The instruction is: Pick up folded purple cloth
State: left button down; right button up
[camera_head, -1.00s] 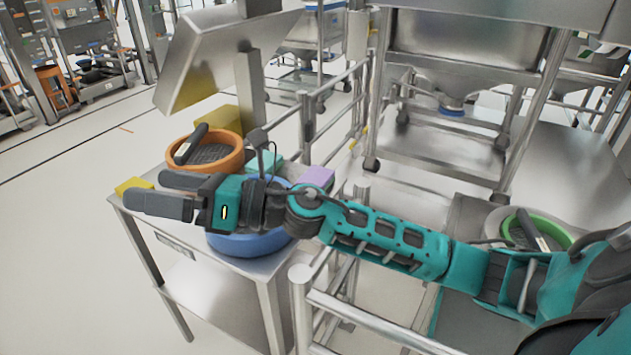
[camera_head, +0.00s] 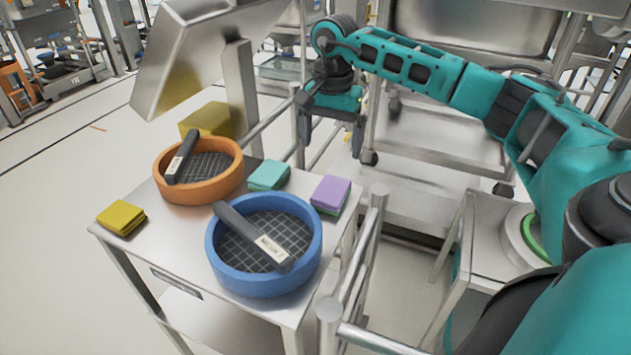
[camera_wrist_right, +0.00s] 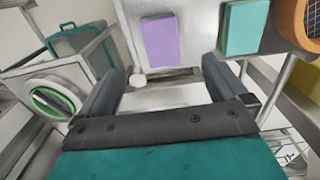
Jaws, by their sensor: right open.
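The folded purple cloth (camera_head: 331,194) lies on the right side of the small metal table (camera_head: 180,228), beside the blue round sieve. It also shows in the right wrist view (camera_wrist_right: 161,41), beyond the fingertips and near the middle. My right gripper (camera_head: 328,146) is open and empty, above and behind the cloth in the head view, with its fingers pointing down. In the right wrist view its two fingers (camera_wrist_right: 165,88) are spread wide, and the cloth is apart from them. My left gripper is not in view.
A folded teal cloth (camera_head: 268,175) lies just left of the purple one. A blue sieve (camera_head: 216,262), an orange sieve (camera_head: 197,193) and a yellow cloth (camera_head: 122,217) share the table. Metal rails (camera_head: 362,262) run along its right side. A metal post and panel (camera_head: 190,55) rise behind.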

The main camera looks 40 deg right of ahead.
send_over(330, 192)
notch_tip(330, 192, down, 8)
jog(key=shift+s+a+r+b, duration=0.1)
jog(key=shift+s+r+b, duration=0.05)
jog(key=shift+b, duration=0.2)
jog(key=f, duration=0.5)
jog(key=shift+w, duration=0.2)
jog(key=c, duration=1.1)
jog(key=shift+r, duration=0.1)
notch_tip(330, 192, up, 20)
jog(key=p, duration=0.1)
jog(key=shift+p, duration=0.3)
